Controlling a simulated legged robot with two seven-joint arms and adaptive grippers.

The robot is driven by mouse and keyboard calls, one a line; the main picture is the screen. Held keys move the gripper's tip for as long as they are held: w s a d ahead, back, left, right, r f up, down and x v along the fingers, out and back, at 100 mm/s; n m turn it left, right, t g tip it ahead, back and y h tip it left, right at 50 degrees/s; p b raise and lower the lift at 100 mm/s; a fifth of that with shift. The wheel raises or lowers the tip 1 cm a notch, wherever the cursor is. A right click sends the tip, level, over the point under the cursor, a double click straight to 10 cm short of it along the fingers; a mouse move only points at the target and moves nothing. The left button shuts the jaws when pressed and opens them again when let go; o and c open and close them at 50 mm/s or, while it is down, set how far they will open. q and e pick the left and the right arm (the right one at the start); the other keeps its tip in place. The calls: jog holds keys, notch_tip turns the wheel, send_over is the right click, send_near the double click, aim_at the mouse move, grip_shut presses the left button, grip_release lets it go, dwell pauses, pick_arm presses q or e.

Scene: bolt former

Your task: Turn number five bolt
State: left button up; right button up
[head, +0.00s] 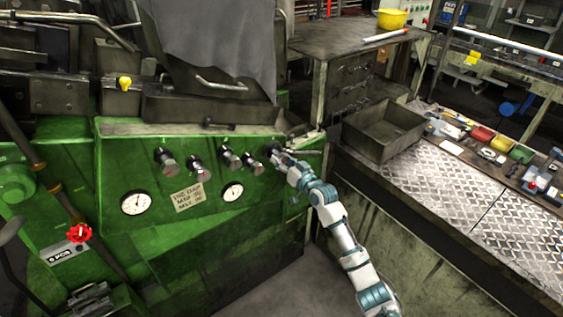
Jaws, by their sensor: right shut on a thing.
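A green bolt former machine (130,239) fills the left side of the head view. A row of several metal knob-like bolts runs along its sloped front; the leftmost bolt (166,161) and others beside it stand free. My right gripper (275,154) is at the rightmost bolt (271,148), the fifth from the left, and is shut on it. The gripper and wrist cover much of this bolt, and the fingers are small in view. My left gripper is not in view.
Two gauges (136,203) and a paper label (188,197) sit below the bolts. A metal tray (384,131) stands on the bench (440,187) to the right. Bare floor lies between machine and bench.

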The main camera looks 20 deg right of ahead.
jog(key=shift+r+n, duration=0.15)
jog(key=shift+n, duration=0.15)
jog(key=shift+d+n, duration=0.1)
jog(key=shift+n, duration=0.3)
jog(key=shift+n+b, duration=0.3)
jog(key=shift+b, duration=0.05)
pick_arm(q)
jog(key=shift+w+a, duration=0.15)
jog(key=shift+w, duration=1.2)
pick_arm(e)
jog(key=shift+r+n, duration=0.1)
jog(key=shift+n, duration=1)
jog(key=o, duration=1.2)
jog(key=shift+c, duration=0.2)
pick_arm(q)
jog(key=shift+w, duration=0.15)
